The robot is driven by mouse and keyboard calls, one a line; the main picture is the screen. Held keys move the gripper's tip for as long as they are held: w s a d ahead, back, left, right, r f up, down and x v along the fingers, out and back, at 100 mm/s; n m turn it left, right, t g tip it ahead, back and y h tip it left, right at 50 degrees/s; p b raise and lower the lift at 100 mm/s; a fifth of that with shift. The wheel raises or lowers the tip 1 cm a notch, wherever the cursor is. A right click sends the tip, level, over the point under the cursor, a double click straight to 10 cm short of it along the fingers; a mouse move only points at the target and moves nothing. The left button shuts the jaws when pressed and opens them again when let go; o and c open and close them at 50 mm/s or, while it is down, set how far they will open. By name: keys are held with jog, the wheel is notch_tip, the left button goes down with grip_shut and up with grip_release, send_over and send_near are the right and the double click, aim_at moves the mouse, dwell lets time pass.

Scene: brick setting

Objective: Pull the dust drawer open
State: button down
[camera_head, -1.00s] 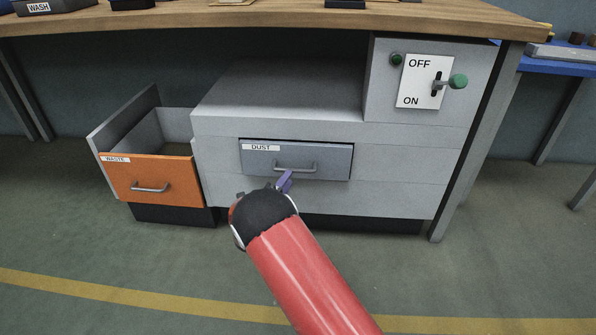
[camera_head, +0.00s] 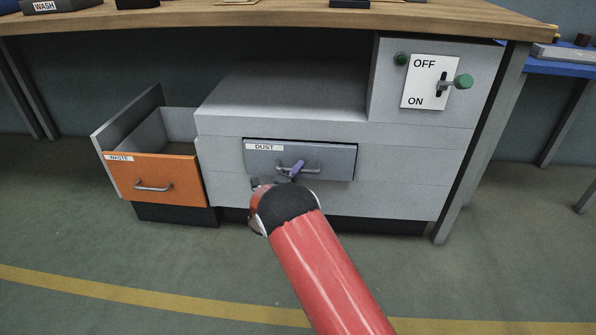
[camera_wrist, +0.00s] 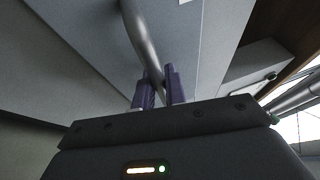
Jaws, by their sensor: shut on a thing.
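The dust drawer (camera_head: 330,160) is a blue-grey front with a "DUST" label, in the middle of the grey cabinet; it appears closed or nearly so. Its bar handle (camera_head: 311,171) crosses the front. My red arm and dark wrist hide part of the cabinet below the drawer.
The orange waste drawer (camera_head: 155,178) stands open at the left, jutting out beside the cabinet. A switch panel (camera_head: 427,82) with a green-knobbed lever is at the upper right. The wooden bench top (camera_head: 270,18) overhangs above. The green floor in front is clear.

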jog(key=shift+s, duration=0.15)
jog(key=s+p, duration=0.8)
jog(key=s, duration=1.4)
jog(key=shift+s+a, duration=0.2)
jog(key=shift+a, duration=0.15)
jog(key=c, duration=1.5)
grip_release()
jog(key=shift+o, duration=0.2)
jog(key=v, duration=0.7)
jog(key=shift+s+a, duration=0.2)
jog(key=shift+s, duration=0.1)
jog(key=shift+d, duration=0.1)
